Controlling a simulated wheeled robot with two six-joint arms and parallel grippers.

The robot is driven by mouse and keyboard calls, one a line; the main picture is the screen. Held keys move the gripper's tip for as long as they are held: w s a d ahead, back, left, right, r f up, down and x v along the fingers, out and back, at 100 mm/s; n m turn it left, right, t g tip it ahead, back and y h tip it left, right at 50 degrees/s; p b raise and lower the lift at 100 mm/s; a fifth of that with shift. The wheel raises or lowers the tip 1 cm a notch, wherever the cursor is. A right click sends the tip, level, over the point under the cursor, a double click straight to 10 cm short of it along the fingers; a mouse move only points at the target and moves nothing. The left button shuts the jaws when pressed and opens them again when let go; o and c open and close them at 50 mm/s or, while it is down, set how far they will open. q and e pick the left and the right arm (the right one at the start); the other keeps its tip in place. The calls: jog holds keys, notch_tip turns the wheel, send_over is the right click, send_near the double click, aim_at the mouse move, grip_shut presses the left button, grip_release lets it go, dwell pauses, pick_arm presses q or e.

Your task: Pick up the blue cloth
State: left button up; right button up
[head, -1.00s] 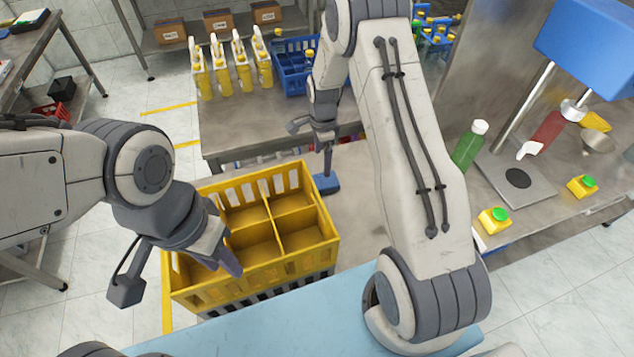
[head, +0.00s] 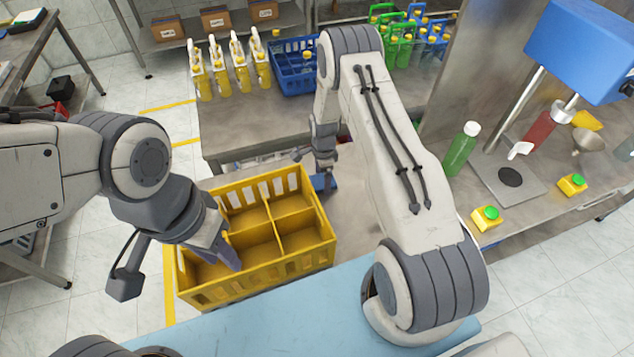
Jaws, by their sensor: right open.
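A small blue patch (head: 331,184), which looks like the blue cloth, lies on the grey surface just right of the yellow crate's upper right corner. It is partly hidden by my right gripper. My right gripper (head: 324,181) is open and points down at the patch. I cannot tell whether its fingers touch it. My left gripper (head: 228,256) hangs over the left part of the yellow crate (head: 285,271). Its fingers are seen from the side, so its opening is unclear.
Yellow bottles (head: 220,75) and a blue crate (head: 292,78) stand on the metal table behind. A green bottle (head: 460,150), a press (head: 510,177) and yellow containers (head: 486,216) stand at right. The yellow crate's compartments look empty.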

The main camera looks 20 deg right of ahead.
jog(key=c, duration=1.1)
jog(key=shift+w+r, duration=0.1)
jog(key=shift+r, duration=0.3)
jog(key=r+b, duration=0.2)
jog(key=r, duration=0.1)
jog(key=shift+s+d+r, duration=0.15)
jog(key=shift+s+r, duration=0.05)
jog(key=shift+r, duration=0.05)
jog(key=s+d+r+b, duration=0.3)
jog(key=s+d+r, duration=0.3)
jog(key=s+d, duration=0.1)
jog(key=shift+s+d+r, duration=0.15)
jog(key=shift+s+r, duration=0.2)
jog(key=shift+s, duration=0.45)
